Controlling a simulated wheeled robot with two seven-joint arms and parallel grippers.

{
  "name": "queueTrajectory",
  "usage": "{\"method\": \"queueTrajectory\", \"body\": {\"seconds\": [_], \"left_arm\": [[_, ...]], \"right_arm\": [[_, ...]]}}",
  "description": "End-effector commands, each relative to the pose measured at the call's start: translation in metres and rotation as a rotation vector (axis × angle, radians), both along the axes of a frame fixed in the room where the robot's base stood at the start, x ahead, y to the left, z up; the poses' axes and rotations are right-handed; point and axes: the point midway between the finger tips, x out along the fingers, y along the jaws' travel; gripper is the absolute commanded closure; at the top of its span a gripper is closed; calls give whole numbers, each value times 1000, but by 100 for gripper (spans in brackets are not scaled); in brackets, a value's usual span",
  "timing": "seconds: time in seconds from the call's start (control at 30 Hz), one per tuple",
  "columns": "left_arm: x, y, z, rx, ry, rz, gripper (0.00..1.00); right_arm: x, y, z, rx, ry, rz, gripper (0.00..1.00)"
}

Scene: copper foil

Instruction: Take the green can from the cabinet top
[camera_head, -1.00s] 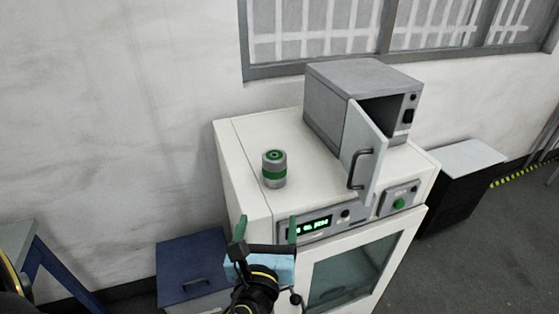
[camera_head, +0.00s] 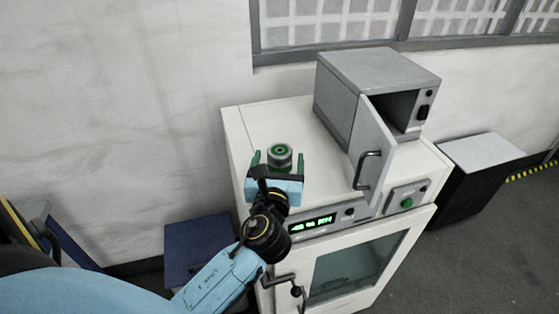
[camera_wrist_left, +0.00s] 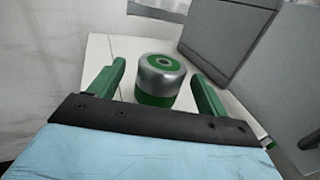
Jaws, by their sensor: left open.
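The green can (camera_head: 279,155), silver with green bands and a green top, stands upright on the white cabinet top (camera_head: 243,133). My left gripper (camera_head: 278,161) is open, with one green finger on each side of the can in the head view. In the left wrist view the can (camera_wrist_left: 160,77) stands between the fingertips of the left gripper (camera_wrist_left: 160,82), a little beyond them, with a gap on both sides. The can's lower part is hidden by the gripper in the head view. My right gripper is in neither view.
A grey metal box (camera_head: 368,72) with its door (camera_head: 372,145) swung open stands right of the can on the cabinet top. A wall is behind. A blue box (camera_head: 195,243) is low at left, a black cabinet with a pale top (camera_head: 482,150) at right.

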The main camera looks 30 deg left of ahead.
Motion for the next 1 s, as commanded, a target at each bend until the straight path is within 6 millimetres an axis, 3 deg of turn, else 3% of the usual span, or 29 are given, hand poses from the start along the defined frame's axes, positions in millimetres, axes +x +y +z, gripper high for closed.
{"method": "queueTrajectory", "body": {"seconds": [0.13,0.4,0.8,1.0], "left_arm": [[16,7,1,0,-1,-1,23],[18,9,0,-1,0,-1,23],[18,9,0,-1,0,-2,75],[18,8,1,0,-1,-2,77]], "right_arm": [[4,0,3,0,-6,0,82],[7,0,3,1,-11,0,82],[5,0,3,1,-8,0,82],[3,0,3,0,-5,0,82]]}}
